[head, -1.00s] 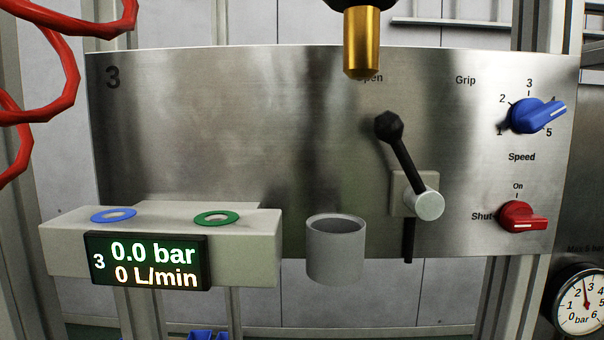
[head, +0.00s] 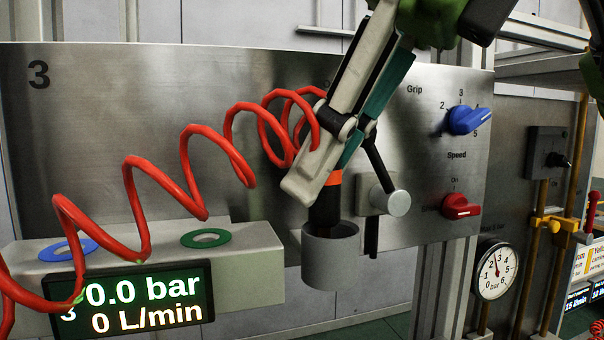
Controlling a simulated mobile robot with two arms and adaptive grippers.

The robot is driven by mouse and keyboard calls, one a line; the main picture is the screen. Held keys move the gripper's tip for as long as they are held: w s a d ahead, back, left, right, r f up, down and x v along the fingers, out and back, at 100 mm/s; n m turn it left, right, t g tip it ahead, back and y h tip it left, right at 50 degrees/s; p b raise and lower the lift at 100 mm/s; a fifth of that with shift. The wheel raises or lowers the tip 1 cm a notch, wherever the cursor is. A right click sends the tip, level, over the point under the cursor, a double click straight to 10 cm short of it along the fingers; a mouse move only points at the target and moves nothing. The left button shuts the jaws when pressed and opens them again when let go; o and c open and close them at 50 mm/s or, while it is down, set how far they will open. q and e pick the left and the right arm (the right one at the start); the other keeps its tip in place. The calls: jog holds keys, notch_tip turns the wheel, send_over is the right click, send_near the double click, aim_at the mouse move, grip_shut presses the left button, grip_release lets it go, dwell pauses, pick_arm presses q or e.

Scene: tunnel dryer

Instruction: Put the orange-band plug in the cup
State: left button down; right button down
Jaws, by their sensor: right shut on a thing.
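The black plug (head: 324,213) with its orange band (head: 334,178) hangs below the jaws of my right gripper (head: 328,168). The gripper comes in from the upper right and is shut on the plug. The grey cup (head: 332,263) is fixed on the front of the steel panel. The plug's lower end is at the cup's mouth, within the outline of the rim. I cannot tell how deep it sits, as the front wall hides the inside. My left gripper is not in view.
A red coiled hose (head: 170,181) stretches from the left to the gripper. A lever with a pale knob (head: 397,202) stands close right of the cup. A grey block with a blue ring (head: 68,249), a green ring (head: 206,238) and a display (head: 139,305) is at left.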

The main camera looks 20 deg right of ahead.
jog(key=shift+s+f, duration=0.2)
jog(key=shift+s, duration=0.35)
jog(key=shift+s+f, duration=0.15)
jog(key=shift+s, duration=0.35)
jog(key=shift+w+f, duration=0.3)
jog(key=shift+w, duration=0.4)
jog(key=c, duration=2.2)
grip_release()
jog(key=shift+w, duration=0.1)
jog(key=shift+o, duration=1.2)
jog(key=shift+d, duration=0.1)
jog(key=shift+s+r, duration=0.15)
jog(key=shift+s, duration=0.4)
jog(key=shift+w, duration=0.2)
